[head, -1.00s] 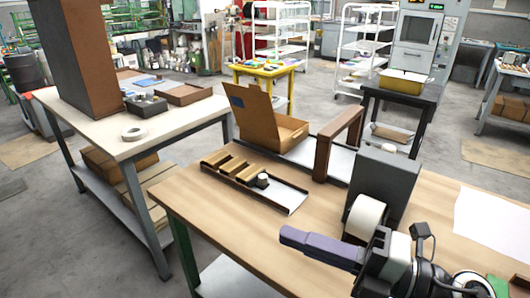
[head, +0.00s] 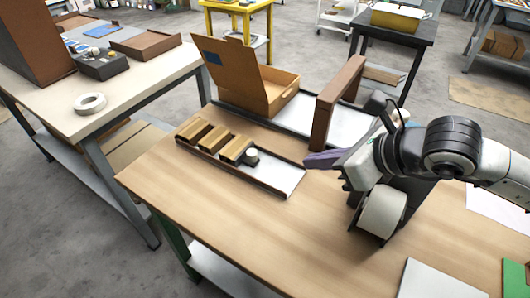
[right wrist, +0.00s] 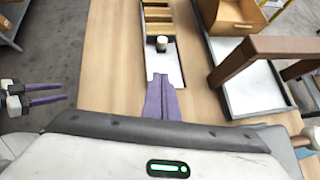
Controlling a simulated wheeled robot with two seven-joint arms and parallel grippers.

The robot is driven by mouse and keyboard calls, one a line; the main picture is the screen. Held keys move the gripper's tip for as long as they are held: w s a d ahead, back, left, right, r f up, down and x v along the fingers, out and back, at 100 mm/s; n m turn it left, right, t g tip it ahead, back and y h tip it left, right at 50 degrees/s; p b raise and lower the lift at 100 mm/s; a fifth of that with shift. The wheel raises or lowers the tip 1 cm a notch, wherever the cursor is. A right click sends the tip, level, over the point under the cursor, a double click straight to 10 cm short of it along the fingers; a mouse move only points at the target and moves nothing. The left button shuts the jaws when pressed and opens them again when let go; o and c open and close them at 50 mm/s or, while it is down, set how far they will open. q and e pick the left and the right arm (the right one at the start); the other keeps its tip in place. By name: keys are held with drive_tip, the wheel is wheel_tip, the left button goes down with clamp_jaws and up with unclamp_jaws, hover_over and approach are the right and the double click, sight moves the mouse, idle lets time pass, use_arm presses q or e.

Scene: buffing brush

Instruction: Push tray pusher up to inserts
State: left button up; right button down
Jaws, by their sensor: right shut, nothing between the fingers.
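The long narrow tray (head: 284,180) lies on the wooden table with a dark rim and a pale bare floor at its right end. Several tan inserts (head: 213,139) sit in its left part. The tray pusher (head: 251,156), a small dark block with a white round top, stands beside the last insert; I cannot tell whether they touch. It also shows in the right wrist view (right wrist: 162,43). My right gripper (head: 312,160) is shut and empty, just past the tray's bare end, its fingers pointing along the tray. My left gripper (right wrist: 38,94) is open and empty at the left of the wrist view.
An open cardboard box (head: 270,90) stands behind the tray. A brown upright frame (head: 335,105) stands right of the box, close to my right gripper. A white roll (head: 382,212) is below my right arm. The tabletop (head: 230,215) in front of the tray is clear.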

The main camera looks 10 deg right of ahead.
drive_tip(key=p, duration=0.1)
approach(256, 158)
drive_tip(key=f, duration=0.3)
drive_tip(key=shift+s+d, duration=0.1)
drive_tip(key=shift+s, duration=0.15)
drive_tip(key=w, duration=0.1)
drive_tip(key=w+a+p, duration=0.1)
drive_tip(key=w, duration=0.1)
drive_tip(key=shift+a+f, duration=0.2)
drive_tip(key=shift+a, duration=0.2)
drive_tip(key=shift+w+a, duration=0.25)
drive_tip(key=shift+w, duration=0.25)
drive_tip(key=shift+f, duration=0.1)
